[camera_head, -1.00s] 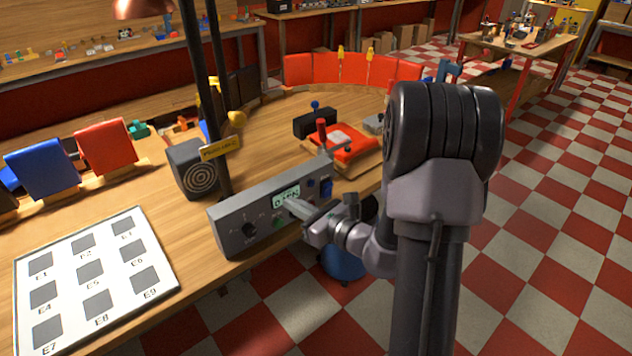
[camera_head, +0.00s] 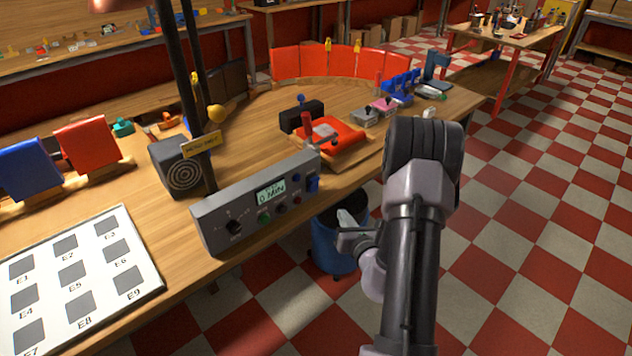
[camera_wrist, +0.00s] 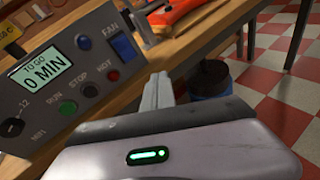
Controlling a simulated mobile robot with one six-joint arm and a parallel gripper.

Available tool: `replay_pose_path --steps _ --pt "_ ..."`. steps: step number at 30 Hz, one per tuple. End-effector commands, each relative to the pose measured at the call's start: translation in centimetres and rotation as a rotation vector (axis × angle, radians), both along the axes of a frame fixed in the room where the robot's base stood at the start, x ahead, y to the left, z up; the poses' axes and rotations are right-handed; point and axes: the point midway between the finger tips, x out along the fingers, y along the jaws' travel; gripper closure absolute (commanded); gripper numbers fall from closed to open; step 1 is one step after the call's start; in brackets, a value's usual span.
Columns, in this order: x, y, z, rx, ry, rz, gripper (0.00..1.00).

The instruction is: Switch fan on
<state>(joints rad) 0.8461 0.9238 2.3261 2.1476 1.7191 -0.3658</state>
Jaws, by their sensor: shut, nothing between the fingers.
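The grey control box (camera_head: 250,207) stands at the front edge of the wooden table. Its blue FAN rocker switch (camera_head: 313,184) is at the right end of the panel; in the wrist view the switch (camera_wrist: 124,46) sits under the FAN label. The display (camera_wrist: 40,75) reads "TO GO 0 MIN". Green RUN (camera_wrist: 68,107), STOP (camera_wrist: 91,90) and red HOT parts (camera_wrist: 112,75) lie below it. My gripper (camera_head: 345,217) is shut and empty, in front of and below the panel's right end, apart from it. The wrist view shows its fingers (camera_wrist: 156,92) together. The switch's on or off state is unclear.
A blue bin (camera_head: 332,250) stands on the floor behind my gripper. An orange tray (camera_head: 335,138) lies behind the box. A black post and a speaker-like box (camera_head: 180,167) stand behind it. A white board with labelled squares (camera_head: 75,270) lies at left. Checkered floor is clear at right.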

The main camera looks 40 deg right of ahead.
Motion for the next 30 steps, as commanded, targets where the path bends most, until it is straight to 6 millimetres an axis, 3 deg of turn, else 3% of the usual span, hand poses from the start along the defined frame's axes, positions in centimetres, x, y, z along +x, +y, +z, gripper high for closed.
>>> replay_pose_path --steps 18,30 --pt "7.1 0.7 3.6 0.0 -0.001 0.004 1.0" --pt "7.8 0.7 3.7 0.0 -0.001 0.002 1.0"
